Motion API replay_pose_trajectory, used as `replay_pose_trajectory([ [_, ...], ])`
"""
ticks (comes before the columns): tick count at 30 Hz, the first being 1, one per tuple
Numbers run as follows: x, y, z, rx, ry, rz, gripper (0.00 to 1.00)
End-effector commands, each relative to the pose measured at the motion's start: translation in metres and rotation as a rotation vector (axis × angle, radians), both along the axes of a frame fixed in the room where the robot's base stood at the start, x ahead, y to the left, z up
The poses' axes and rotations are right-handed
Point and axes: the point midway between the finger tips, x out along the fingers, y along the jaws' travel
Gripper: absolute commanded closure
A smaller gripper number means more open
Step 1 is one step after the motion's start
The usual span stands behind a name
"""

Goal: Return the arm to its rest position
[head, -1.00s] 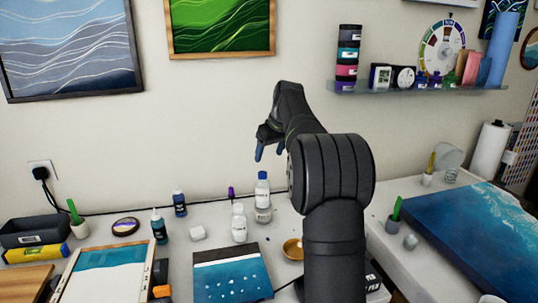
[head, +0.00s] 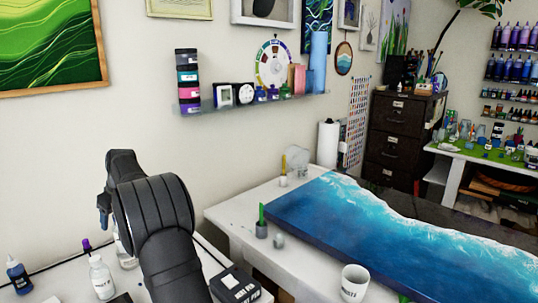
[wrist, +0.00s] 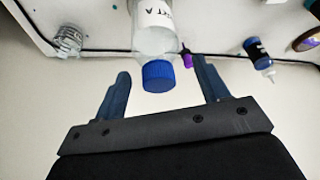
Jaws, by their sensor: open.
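My arm stands at the lower left of the head view. My gripper (head: 103,208) is mostly hidden behind the arm's dark links there, with only a bit of blue finger showing. In the wrist view my gripper (wrist: 160,68) has its two blue fingers spread apart with nothing held. A clear bottle with a blue cap (wrist: 158,76) appears beyond and between the fingers. The gap between it and the fingers is hard to judge. In the head view a clear bottle (head: 124,252) is largely hidden by the arm.
A white bottle (head: 102,278) and a blue dropper bottle (head: 19,276) stand left of the arm. A black box (head: 236,286) lies to its right. A white mug (head: 354,283) stands near a blue resin panel (head: 345,225). A wall shelf (head: 255,102) holds jars above.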

Motion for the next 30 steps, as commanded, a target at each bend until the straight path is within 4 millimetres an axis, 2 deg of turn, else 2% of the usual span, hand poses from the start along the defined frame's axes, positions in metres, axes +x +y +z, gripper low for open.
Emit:
replay_pose_trajectory([
  [1,0.001,0.0,0.009,0.003,-0.004,-0.001,0.32],
  [6,0.0,0.0,0.024,0.001,-0.002,0.0,0.32],
  [18,0.0,-0.001,0.028,0.0,0.0,0.0,0.32],
  [23,0.0,-0.001,0.021,-0.001,0.0,0.0,0.32],
  [29,-0.001,-0.002,-0.009,-0.002,0.002,-0.001,0.32],
  [30,-0.001,-0.003,-0.004,0.002,-0.003,-0.001,0.32],
])
